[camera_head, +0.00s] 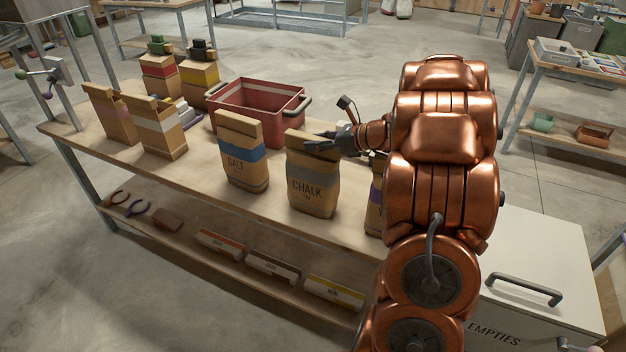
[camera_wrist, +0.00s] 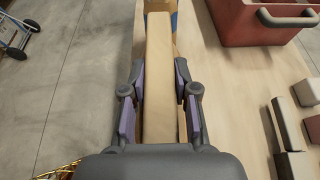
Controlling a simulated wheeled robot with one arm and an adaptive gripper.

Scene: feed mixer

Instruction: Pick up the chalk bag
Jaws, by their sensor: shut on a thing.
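The chalk bag (camera_head: 313,187) is a brown paper bag with a grey band and the word CHALK. It stands upright on the wooden table, between the salt bag and another bag mostly hidden by my arm. My gripper (camera_head: 322,141) reaches its folded top from the right. In the wrist view my gripper (camera_wrist: 161,95) has one finger on each side of the bag's folded top (camera_wrist: 158,75) and is shut on it. The bag's base appears to be on the tabletop; I cannot tell whether it is lifted slightly.
The salt bag (camera_head: 243,165) with a blue band stands close on the left. A red crate (camera_head: 257,122) is behind. More bags (camera_head: 155,130) stand at the left. A white box marked EMPTIES (camera_head: 530,262) is at the right. Bare tabletop (camera_head: 200,178) shows at the front left.

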